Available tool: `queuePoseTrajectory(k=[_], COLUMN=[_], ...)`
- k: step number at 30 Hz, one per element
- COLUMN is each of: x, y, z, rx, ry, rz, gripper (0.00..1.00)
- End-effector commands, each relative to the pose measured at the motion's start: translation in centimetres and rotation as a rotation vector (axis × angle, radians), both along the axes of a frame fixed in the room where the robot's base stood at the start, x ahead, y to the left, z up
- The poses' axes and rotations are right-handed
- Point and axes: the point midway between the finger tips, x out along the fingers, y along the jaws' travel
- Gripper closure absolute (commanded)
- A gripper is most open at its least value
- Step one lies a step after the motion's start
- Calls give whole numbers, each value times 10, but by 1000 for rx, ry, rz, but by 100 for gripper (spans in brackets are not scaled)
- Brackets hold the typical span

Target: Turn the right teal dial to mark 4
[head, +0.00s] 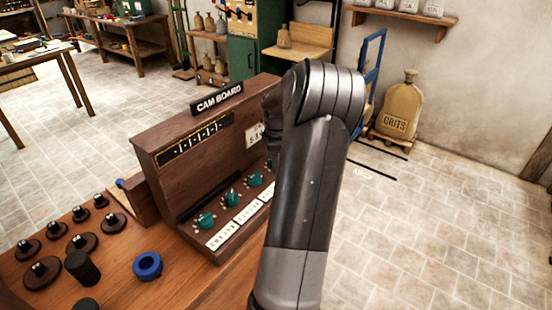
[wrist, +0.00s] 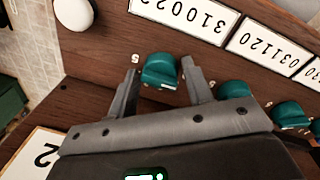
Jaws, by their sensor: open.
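The cam board (head: 205,130) is a dark wooden panel with a row of teal dials. The right teal dial (wrist: 160,72) is at the left end of the row in the wrist view, where the printed labels appear upside down. My gripper (wrist: 160,78) is open, with one finger on each side of this dial and narrow gaps showing. A pale mark shows on the dial's near edge, but I cannot read its setting. Another teal dial (wrist: 233,91) is just right of my fingers. In the head view my arm hides the gripper and the board's right end.
White number cards (wrist: 188,18) run along the dials. A paper card (wrist: 28,157) and a white round knob (wrist: 74,14) are near the gripper. A blue ring (head: 147,266) and several dark knobbed pieces (head: 82,243) stand on the bench left. Open floor lies right.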

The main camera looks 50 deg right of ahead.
Motion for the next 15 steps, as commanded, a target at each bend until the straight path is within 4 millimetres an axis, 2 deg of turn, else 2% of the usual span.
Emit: queuePoseTrajectory(k=[9, 15], x=[0, 0], y=[0, 0], z=[-3, -3], rx=[0, 0], ry=[0, 0], rz=[0, 0], gripper=[54, 70])
